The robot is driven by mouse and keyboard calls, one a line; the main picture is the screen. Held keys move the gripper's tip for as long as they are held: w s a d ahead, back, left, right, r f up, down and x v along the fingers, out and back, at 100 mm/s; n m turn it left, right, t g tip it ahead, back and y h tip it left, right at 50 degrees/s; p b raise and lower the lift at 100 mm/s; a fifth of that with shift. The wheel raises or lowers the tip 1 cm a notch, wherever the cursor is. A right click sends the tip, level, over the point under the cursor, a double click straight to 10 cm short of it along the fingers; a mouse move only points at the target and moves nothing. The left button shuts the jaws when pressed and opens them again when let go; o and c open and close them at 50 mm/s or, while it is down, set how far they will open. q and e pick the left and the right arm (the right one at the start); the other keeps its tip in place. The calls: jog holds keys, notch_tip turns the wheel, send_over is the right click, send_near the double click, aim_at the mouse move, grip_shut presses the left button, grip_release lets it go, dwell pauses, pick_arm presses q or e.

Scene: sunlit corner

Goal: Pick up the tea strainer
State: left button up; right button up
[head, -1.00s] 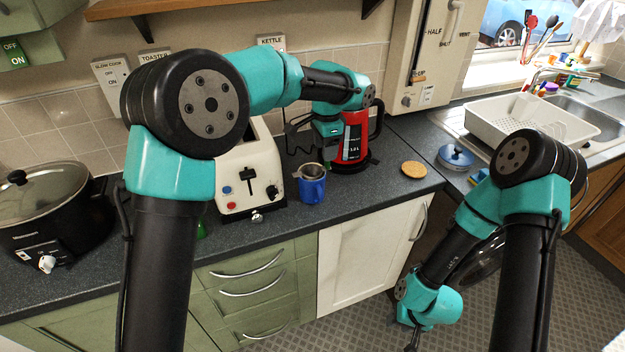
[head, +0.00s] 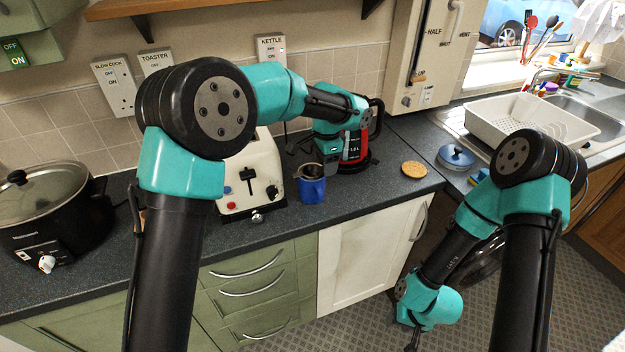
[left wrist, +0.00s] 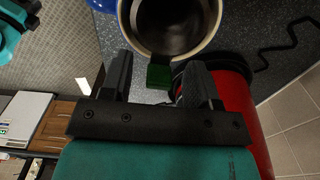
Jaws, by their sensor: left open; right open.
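The tea strainer (head: 311,169) sits on top of a blue mug (head: 312,190) on the dark worktop. In the left wrist view its round pale rim and dark bowl (left wrist: 172,22) show at the top, with a green tab, apparently its handle (left wrist: 160,76), pointing toward my gripper. My left gripper (left wrist: 158,68) is open, with its fingers on either side of the green tab and not closed on it. The mug (left wrist: 103,5) is mostly hidden there. My right gripper (head: 413,341) hangs low over the floor, open and away from the worktop; little of it shows.
A red kettle (head: 355,145) stands just right of the mug, close to my left gripper. A cream toaster (head: 250,180) stands to the left, with a slow cooker (head: 45,205) further left. A round cork coaster (head: 414,169) and a blue-lidded pot (head: 456,157) lie to the right.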

pick_arm(q)
grip_shut()
dwell(0.6)
